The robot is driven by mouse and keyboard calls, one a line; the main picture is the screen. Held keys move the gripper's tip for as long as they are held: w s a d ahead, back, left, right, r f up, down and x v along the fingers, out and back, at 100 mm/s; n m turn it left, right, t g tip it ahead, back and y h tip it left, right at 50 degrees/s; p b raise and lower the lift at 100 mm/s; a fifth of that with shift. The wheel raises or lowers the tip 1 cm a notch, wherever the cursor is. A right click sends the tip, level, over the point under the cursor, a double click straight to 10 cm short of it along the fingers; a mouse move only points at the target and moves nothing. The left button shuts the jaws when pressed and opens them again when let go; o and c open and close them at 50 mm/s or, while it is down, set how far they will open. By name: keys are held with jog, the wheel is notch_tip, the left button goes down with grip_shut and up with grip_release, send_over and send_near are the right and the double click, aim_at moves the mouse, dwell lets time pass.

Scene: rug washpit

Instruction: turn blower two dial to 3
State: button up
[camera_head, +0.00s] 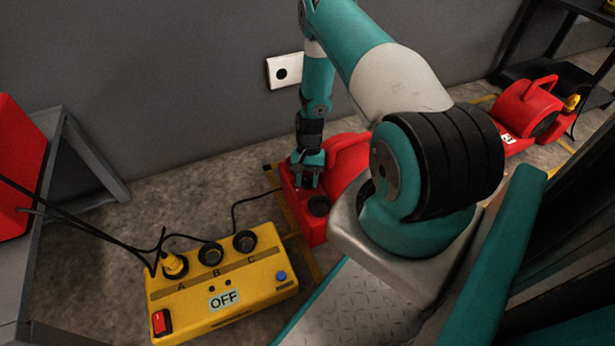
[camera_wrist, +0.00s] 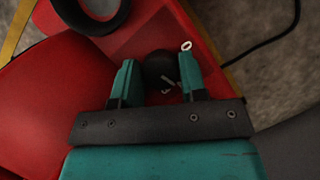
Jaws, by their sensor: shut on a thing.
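A red blower (camera_head: 343,158) stands on the floor beside the wall, partly hidden behind my arm. In the wrist view its red housing (camera_wrist: 50,100) fills the left side. A round black dial (camera_wrist: 160,68) with a white pointer mark sits on its top panel, with a white 0 label beside it at upper right. My gripper (camera_wrist: 157,82) points at the panel with its teal fingers on either side of the dial, shut on it. In the head view my gripper (camera_head: 307,178) is over the blower's panel. Other dial numbers are hidden or unreadable.
A yellow power box (camera_head: 225,290) reading OFF, with sockets A, B and C and a plug in A, stands in front. Black cables run from it. Another red blower (camera_head: 530,108) stands at right. A grey bench (camera_head: 85,150) is at left.

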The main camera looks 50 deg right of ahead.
jog(key=shift+d, duration=0.1)
dwell(0.3)
jog(key=o, duration=0.9)
jog(key=p+v, duration=0.6)
jog(key=v, duration=1.1)
jog(key=shift+r+p, duration=0.25)
jog(key=shift+p, duration=0.05)
jog(key=shift+s, duration=0.1)
